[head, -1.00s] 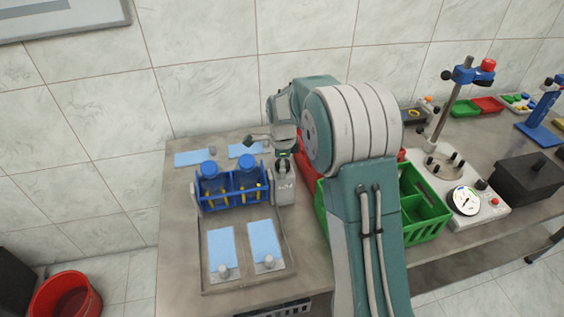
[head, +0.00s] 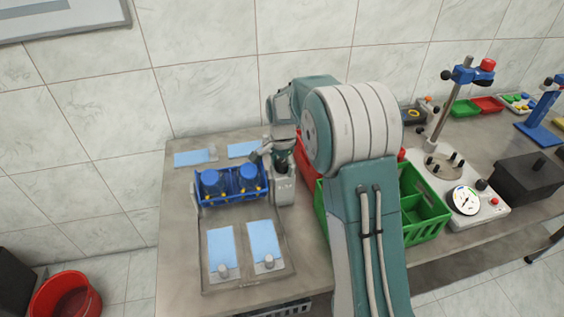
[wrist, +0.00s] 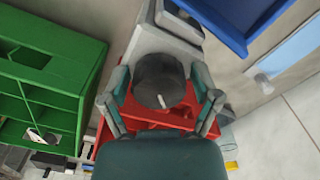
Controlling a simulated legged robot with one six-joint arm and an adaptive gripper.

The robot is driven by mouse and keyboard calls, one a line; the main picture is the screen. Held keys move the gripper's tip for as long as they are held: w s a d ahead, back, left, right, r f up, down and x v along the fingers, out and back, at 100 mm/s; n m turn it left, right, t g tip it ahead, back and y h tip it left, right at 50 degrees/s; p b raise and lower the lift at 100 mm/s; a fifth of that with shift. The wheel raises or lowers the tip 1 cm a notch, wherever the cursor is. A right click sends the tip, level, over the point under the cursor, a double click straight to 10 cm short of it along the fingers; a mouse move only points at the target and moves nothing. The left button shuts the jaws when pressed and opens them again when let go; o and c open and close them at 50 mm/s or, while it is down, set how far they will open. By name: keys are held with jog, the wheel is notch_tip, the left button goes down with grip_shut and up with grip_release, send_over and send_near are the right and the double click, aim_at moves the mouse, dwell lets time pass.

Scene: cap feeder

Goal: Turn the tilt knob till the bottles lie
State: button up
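The blue rack (head: 232,197) holds two blue bottles (head: 213,183) (head: 249,178) in the head view. Rack and bottles are tilted from upright; I cannot tell whether they lie fully flat. The dark round tilt knob (wrist: 160,78) has a white mark and sits on a grey post (head: 285,190) to the right of the rack. My gripper (wrist: 161,86) is over the knob, one finger on each side, and appears closed around it; the contact is partly hidden. In the head view my gripper (head: 275,158) is at the top of the post.
A green crate (head: 425,215) and a red bin (wrist: 150,120) stand close to the post. Light blue pads (head: 222,245) lie on the tray in front of the rack, others behind it. A white gauge stand (head: 450,185) is at the right.

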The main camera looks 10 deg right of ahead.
jog(key=c, duration=0.6)
jog(key=shift+o, duration=0.2)
jog(key=m, duration=0.4)
jog(key=shift+s+f+m, duration=0.1)
jog(key=shift+m, duration=0.3)
jog(key=m, duration=0.5)
jog(key=o, duration=1.1)
jog(key=shift+a+f, duration=0.1)
jog(key=shift+c, duration=0.2)
jog(key=shift+a, duration=0.15)
